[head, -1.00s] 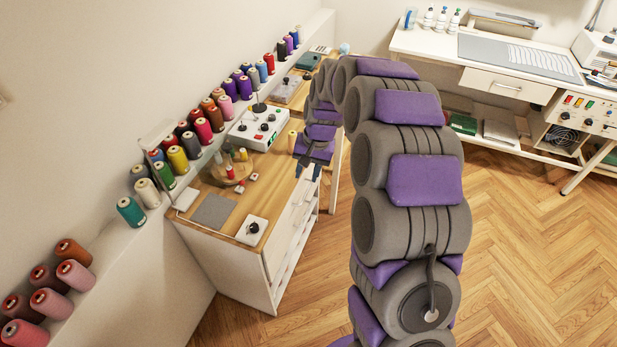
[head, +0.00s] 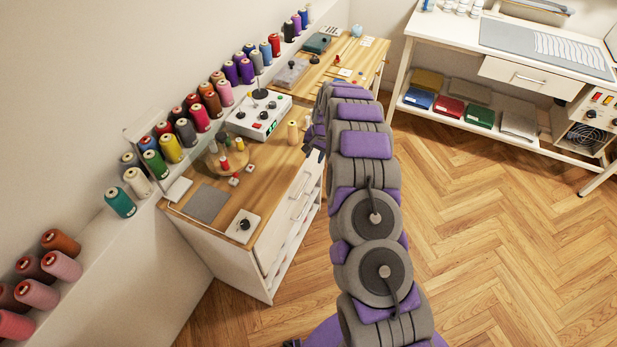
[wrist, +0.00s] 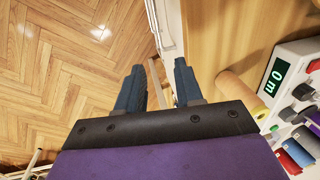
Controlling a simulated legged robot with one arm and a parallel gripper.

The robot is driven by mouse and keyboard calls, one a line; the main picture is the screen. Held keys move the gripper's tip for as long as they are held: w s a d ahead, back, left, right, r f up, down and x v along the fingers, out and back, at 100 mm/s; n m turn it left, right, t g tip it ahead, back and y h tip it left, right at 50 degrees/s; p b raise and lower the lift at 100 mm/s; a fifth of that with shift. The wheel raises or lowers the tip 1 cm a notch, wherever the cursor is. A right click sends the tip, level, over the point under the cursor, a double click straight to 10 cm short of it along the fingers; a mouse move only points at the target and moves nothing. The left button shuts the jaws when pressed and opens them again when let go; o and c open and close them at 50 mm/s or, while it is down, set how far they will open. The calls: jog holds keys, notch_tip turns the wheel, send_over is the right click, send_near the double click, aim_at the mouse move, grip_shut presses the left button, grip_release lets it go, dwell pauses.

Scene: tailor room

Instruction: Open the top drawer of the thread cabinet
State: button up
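The white cabinet (head: 278,238) with a wooden top stands left of centre in the head view, with spools and sewing gear on it. Its drawer fronts face right and carry pale bar handles (head: 301,183). They appear closed. My gripper (wrist: 157,82) is open, its two dark blue fingers apart with nothing held between them. In the wrist view the wooden top (wrist: 205,25) and the white front edge (wrist: 168,28) lie ahead and to the right of the fingers. In the head view my gripper is beside the cabinet's far right end, its fingers largely hidden by my arm.
A yellowish spool (head: 292,133) stands near the top's right edge, beside a white control box (head: 258,117). A second wooden worktop (head: 352,58) is behind. A white desk (head: 455,30) stands back right. The wooden floor (head: 480,225) right of the cabinet is clear.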

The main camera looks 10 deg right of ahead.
aim_at(308, 181)
jog(key=f, duration=0.4)
jog(key=w+a+f+b, duration=0.1)
jog(key=f, duration=0.4)
jog(key=f+b, duration=0.1)
jog(key=f, duration=0.4)
jog(key=shift+w+a, duration=0.25)
jog(key=shift+a, duration=0.1)
jog(key=shift+w+a+f, duration=0.1)
jog(key=shift+a+f, duration=0.15)
jog(key=shift+f, duration=0.3)
jog(key=shift+d, duration=0.1)
jog(key=shift+c, duration=0.6)
grip_shut()
